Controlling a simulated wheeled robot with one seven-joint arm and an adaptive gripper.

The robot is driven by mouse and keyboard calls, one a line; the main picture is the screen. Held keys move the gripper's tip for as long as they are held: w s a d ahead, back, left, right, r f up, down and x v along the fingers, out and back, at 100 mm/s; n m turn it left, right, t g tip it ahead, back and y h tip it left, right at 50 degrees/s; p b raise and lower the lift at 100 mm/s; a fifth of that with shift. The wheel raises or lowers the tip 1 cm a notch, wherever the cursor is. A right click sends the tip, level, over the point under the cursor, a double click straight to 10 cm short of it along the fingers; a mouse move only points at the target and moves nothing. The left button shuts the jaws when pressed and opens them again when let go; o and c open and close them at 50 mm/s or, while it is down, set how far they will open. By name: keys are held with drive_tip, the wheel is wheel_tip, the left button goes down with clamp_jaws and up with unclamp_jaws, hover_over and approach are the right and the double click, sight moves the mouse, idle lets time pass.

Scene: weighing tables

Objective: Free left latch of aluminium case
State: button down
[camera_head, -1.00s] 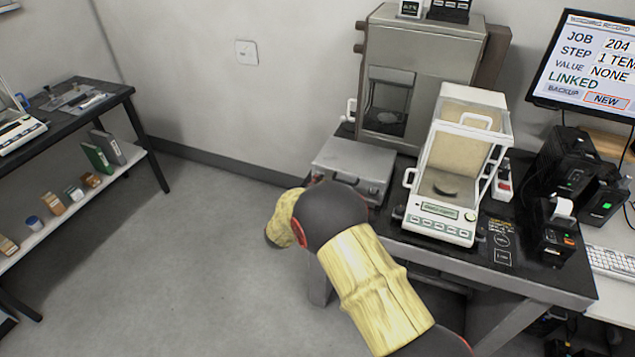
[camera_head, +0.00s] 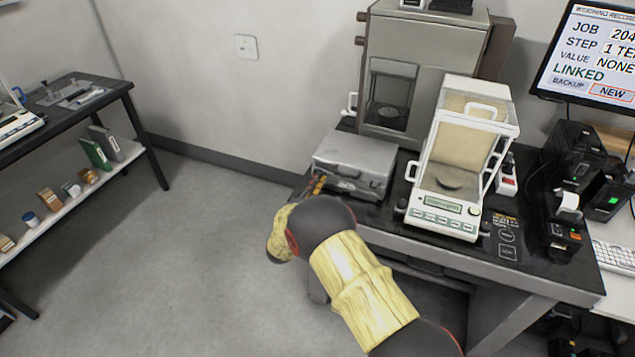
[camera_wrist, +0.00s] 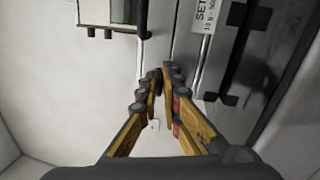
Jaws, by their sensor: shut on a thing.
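The aluminium case (camera_head: 357,158) lies closed on the dark table, left of the balance. I cannot tell the latch's angle.
A glass-shielded balance (camera_head: 447,205) stands right of the case. A tall grey cabinet (camera_head: 425,60) stands behind. Printers (camera_head: 565,215) are farther right. Open floor (camera_head: 200,230) lies to the left, before a side table (camera_head: 75,105).

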drive_tip(key=f+t+b, duration=0.1)
drive_tip(key=b, duration=0.1)
drive_tip(key=f+t+h+b, duration=0.1)
drive_tip(key=t+b, duration=0.1)
drive_tip(key=shift+s+b, duration=0.25)
drive_tip(key=shift+b, duration=0.05)
drive_tip(key=shift+a+f+t+h+b, duration=0.1)
drive_tip(key=shift+t+h+b, duration=0.2)
drive_tip(key=shift+t+b, duration=0.3)
